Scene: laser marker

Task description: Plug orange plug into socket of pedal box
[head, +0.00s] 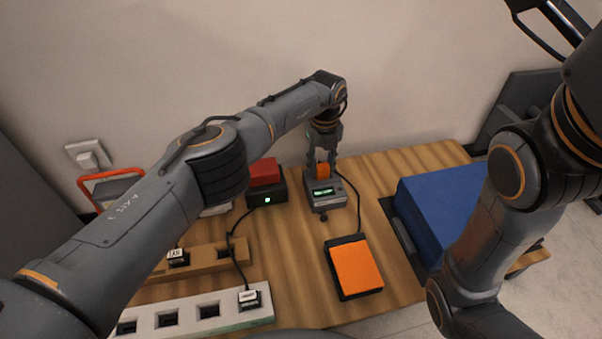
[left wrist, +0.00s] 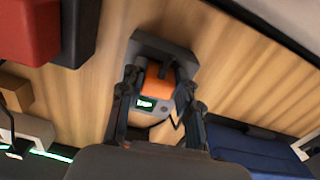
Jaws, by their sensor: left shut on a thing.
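The grey pedal box (head: 325,196) with a green display stands near the back of the wooden table. My left gripper (head: 322,160) points down over it, shut on the orange plug (head: 322,171). In the left wrist view the orange plug (left wrist: 158,85) sits between the fingers, with the box's display (left wrist: 146,103) beside it. The plug is at the top of the box; the socket is hidden, and I cannot tell how far in the plug is. The orange foot pedal (head: 356,267) lies in front, with a cable to the box. My right gripper (head: 550,25) is partly shown at the top right, apart from everything.
A black box (head: 268,194) with a red block (head: 263,172) stands left of the pedal box. A white power strip (head: 190,312) and a wooden socket block (head: 205,258) lie front left. A large blue block (head: 440,208) stands right. Black cables cross the table.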

